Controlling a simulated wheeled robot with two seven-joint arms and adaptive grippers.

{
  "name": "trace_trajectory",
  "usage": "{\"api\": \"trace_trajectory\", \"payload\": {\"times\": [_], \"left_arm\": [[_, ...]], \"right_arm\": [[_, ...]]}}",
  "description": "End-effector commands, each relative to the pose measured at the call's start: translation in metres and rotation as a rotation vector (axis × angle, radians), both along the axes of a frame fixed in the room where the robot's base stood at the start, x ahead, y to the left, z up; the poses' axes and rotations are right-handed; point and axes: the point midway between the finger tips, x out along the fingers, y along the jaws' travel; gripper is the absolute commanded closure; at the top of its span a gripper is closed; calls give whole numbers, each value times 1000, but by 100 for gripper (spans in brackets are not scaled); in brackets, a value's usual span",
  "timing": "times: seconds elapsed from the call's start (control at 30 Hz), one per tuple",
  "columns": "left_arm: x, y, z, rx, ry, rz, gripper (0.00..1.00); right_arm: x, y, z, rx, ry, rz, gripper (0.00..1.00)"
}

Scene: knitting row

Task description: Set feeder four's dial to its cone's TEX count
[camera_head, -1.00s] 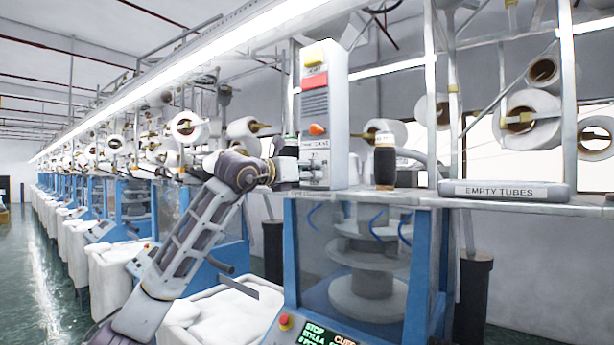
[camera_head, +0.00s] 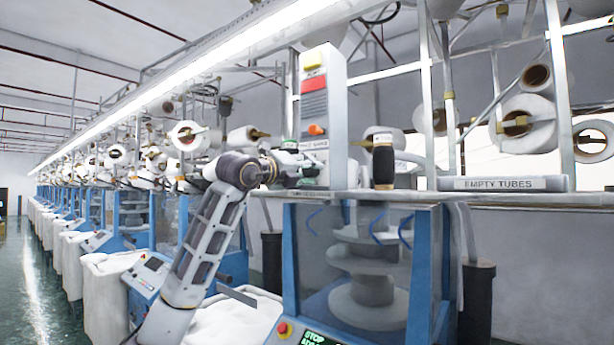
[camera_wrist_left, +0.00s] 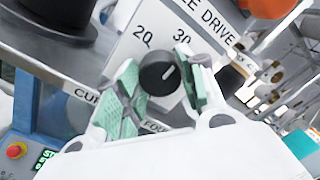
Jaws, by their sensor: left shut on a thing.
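The grey-white feeder box (camera_head: 324,110) stands on the machine's shelf, with an orange knob on its face. My left gripper (camera_head: 305,172) is at the box's lower front and covers the dial there. In the left wrist view the black dial knob (camera_wrist_left: 160,74) sits between the green finger pads of my left gripper (camera_wrist_left: 163,92), which is shut on it. The knob's white mark points up and right, toward the side of the printed 30; a printed 20 is to the left. My right gripper is not in view. I cannot read a TEX count on any cone.
A dark spool (camera_head: 383,163) with a pale top stands on the shelf right of the box. An EMPTY TUBES tray (camera_head: 503,184) lies farther right. White cones (camera_head: 528,125) hang on the rack behind. Blue machine frames (camera_head: 428,265) stand below the shelf.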

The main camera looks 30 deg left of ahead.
Motion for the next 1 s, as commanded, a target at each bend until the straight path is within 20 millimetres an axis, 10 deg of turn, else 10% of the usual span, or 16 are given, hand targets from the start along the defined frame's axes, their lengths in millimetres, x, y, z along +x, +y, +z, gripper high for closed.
{"api": "trace_trajectory", "payload": {"times": [0.63, 0.67, 0.8, 1.0], "left_arm": [[0, 1, 1, -69, 4, 3, 84], [0, 1, 1, -69, 4, 3, 59], [0, 1, 1, -69, 5, 2, 41], [0, 0, 0, -69, 6, 1, 38]], "right_arm": [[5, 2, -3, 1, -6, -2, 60], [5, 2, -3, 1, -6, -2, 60], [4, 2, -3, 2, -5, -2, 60], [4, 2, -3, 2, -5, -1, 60]]}}
